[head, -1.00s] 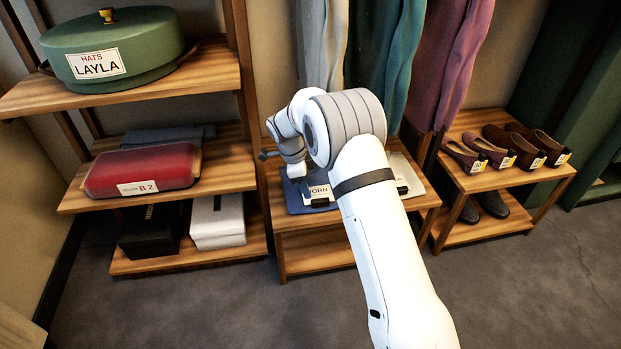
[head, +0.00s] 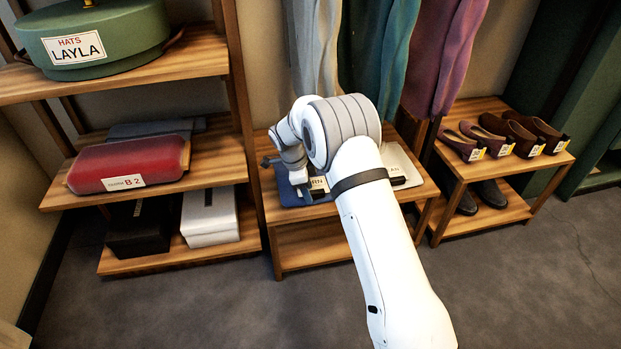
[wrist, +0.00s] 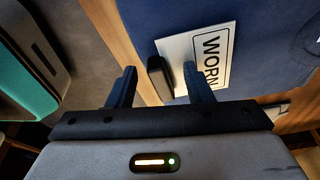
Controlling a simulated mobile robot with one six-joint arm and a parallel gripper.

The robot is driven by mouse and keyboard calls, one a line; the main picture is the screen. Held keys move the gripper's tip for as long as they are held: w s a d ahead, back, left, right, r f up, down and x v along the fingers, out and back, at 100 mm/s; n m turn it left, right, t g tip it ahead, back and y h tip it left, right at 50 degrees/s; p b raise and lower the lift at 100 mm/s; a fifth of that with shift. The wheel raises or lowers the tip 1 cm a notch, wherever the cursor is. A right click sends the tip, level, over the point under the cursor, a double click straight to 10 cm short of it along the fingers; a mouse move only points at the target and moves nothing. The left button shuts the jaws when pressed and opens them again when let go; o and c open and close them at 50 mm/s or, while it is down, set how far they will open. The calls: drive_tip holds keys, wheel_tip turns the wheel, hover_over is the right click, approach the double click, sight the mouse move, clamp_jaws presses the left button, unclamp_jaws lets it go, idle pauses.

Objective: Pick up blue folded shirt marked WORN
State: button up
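The blue folded shirt (head: 287,190) lies on the low wooden table, partly hidden behind my arm. Its white label reads WORN in the wrist view (wrist: 212,55), where the blue cloth (wrist: 195,14) fills the top. A black tab (wrist: 160,78) sticks out at the label's edge. My gripper (wrist: 160,84) is open. The black tab shows in the gap between its two fingers, closer to the right finger; I cannot tell whether they touch. In the head view my gripper (head: 302,192) is at the shirt's front, beside the label.
A white folded garment (head: 405,168) with a label ending in "AN" lies to the right on the same table (head: 300,222). A shelf with a red case (head: 130,163) stands left. A shoe rack (head: 500,170) stands right. Garments (head: 375,60) hang behind the table.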

clamp_jaws()
drive_tip(key=shift+r, duration=0.1)
idle(0.6)
